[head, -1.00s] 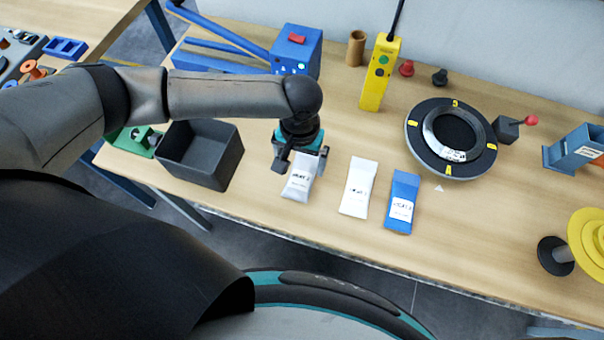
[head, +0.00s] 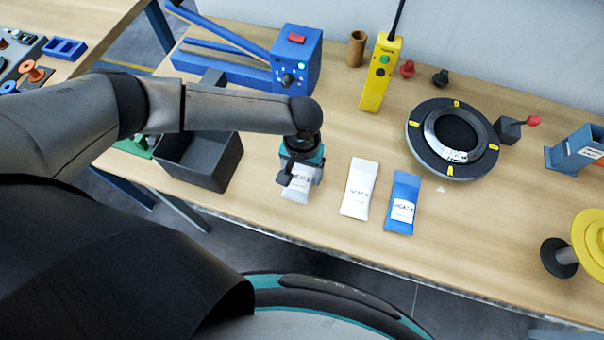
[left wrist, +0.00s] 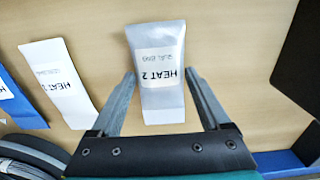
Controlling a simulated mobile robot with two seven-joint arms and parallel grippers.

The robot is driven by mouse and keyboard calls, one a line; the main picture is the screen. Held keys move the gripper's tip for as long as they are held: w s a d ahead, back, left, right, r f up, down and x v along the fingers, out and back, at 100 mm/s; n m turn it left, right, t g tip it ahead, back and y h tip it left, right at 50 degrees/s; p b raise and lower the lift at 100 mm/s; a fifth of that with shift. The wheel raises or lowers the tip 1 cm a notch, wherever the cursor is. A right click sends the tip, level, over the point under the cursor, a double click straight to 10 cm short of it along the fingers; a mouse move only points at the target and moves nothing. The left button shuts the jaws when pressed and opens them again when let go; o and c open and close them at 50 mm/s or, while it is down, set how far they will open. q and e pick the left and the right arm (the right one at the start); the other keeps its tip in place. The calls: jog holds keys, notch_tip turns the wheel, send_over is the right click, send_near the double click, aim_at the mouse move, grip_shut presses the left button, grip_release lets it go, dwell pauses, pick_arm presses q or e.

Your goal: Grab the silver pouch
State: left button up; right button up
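The silver pouch (head: 296,194) lies flat near the table's front edge, left of the white and blue pouches in the head view. My left gripper (head: 301,174) is directly over it and covers its upper part. In the left wrist view the grey pouch (left wrist: 159,55), labelled HEAT 2, lies between the spread fingers of my left gripper (left wrist: 160,76). One finger is on each side, with a gap to the pouch. The gripper is open and holds nothing. How far the fingertips are above the table is hard to tell. My right gripper is not in view.
A white pouch (head: 358,188) and a blue pouch (head: 403,190) lie to the right. A dark open bin (head: 222,166) stands left of my gripper. A black ring fixture (head: 419,135), a yellow control box (head: 377,82) and a blue machine (head: 305,62) stand farther back.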

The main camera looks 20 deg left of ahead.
pick_arm(q)
jog(key=c, duration=0.7)
